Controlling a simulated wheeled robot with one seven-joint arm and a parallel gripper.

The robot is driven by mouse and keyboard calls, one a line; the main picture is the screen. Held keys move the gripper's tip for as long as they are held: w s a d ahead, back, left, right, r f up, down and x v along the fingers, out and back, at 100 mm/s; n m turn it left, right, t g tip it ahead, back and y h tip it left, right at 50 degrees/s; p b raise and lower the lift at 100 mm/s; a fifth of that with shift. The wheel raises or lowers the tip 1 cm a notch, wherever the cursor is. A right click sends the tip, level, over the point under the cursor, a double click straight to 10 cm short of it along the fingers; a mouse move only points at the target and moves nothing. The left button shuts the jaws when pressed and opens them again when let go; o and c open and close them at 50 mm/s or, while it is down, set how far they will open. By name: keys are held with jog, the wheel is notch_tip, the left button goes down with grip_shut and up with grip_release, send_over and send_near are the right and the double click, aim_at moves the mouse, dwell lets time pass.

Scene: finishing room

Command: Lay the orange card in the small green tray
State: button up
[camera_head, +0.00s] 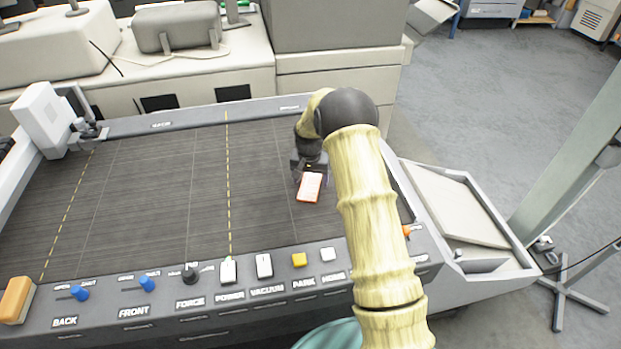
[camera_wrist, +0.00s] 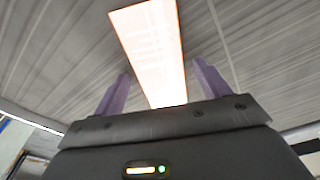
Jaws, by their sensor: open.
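The orange card (camera_head: 310,187) is a small bright orange-white rectangle over the dark slatted bed, right of the yellow dashed line. In the wrist view the card (camera_wrist: 150,45) looks washed out; its near end reaches between my two purple fingers. My gripper (camera_head: 310,175) is open at the card's far end; its fingers (camera_wrist: 160,72) stand apart on either side, with gaps to the card. I cannot tell whether the card lies fully flat. A pale green rounded edge (camera_head: 332,335) shows at the bottom, partly behind my arm; I cannot tell whether it is the small green tray.
The flatbed machine (camera_head: 150,190) has a front panel with blue knobs, a black knob and several buttons (camera_head: 299,260). An orange block (camera_head: 16,300) sits at its left corner. A grey side tray (camera_head: 455,205) stands right. The bed left of the card is clear.

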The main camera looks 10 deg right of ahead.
aim_at(310, 189)
notch_tip(310, 189, up, 12)
jog(key=s+b, duration=0.1)
jog(key=b, duration=0.1)
jog(key=shift+s+a, duration=0.2)
jog(key=shift+a, duration=0.05)
dwell(0.4)
jog(key=s+r+n+t, duration=0.1)
jog(key=s+n, duration=0.3)
jog(key=s, duration=2.6)
jog(key=shift+s+d+r+y, duration=0.25)
jog(key=shift+d+r+y, duration=0.1)
jog(key=shift+r, duration=0.15)
